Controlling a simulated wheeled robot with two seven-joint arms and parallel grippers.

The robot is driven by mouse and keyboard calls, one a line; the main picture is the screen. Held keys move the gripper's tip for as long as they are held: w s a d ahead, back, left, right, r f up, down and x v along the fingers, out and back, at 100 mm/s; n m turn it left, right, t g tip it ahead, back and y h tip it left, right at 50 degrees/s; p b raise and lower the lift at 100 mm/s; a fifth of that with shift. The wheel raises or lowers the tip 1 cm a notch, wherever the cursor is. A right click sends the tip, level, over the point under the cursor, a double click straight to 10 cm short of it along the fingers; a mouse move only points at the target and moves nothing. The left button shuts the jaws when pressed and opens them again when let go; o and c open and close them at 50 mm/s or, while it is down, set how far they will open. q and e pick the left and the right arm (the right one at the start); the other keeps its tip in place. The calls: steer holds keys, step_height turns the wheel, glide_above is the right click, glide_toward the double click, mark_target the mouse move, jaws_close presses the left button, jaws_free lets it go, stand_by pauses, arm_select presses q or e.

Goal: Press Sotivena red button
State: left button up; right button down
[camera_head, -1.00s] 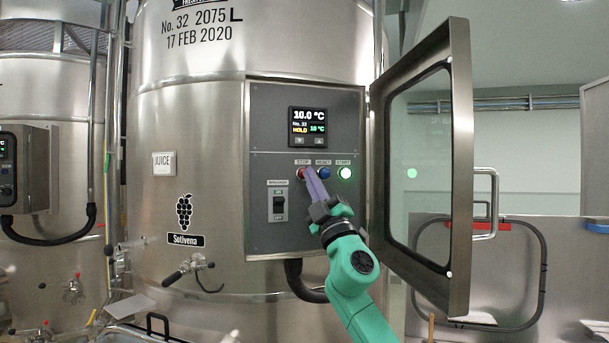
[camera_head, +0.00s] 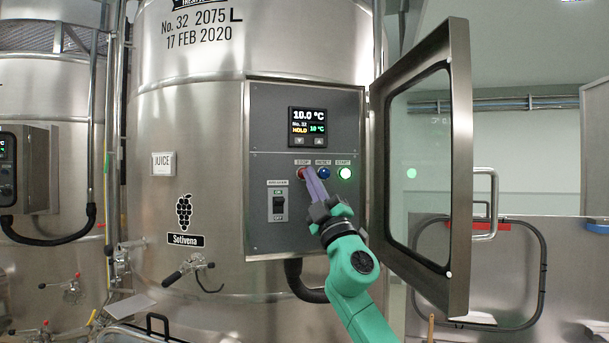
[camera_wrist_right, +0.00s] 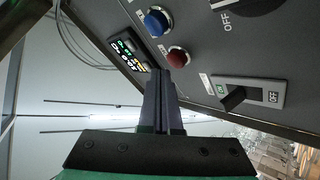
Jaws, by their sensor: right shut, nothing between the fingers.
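The red STOP button (camera_head: 301,173) is on the grey control panel (camera_head: 262,130) of the vat labelled Sotivena (camera_head: 186,240). My right gripper (camera_head: 310,170) is shut and empty, with its fingertips at the button's right edge in the head view. In the right wrist view the red button (camera_wrist_right: 176,57) shows just beyond the fingertips (camera_wrist_right: 163,72) and slightly to their right. I cannot tell whether the tips touch it. My left gripper is not in view.
A breaker switch (camera_head: 279,205) is lower left, and a display (camera_head: 307,127) is above. The open cabinet door (camera_head: 461,170) stands right of my arm.

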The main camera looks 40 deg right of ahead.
steer(key=shift+w, duration=0.1)
steer(key=shift+w+d, duration=0.15)
steer(key=shift+w, duration=0.25)
steer(key=shift+w+d+b, duration=0.2)
steer(key=shift+w+b, duration=0.05)
steer(key=shift+b, duration=0.25)
stand_by(0.6)
steer(key=shift+r, duration=0.1)
steer(key=shift+s+a+p, duration=0.25)
steer(key=shift+s+p, duration=0.05)
steer(key=shift+s, duration=0.4)
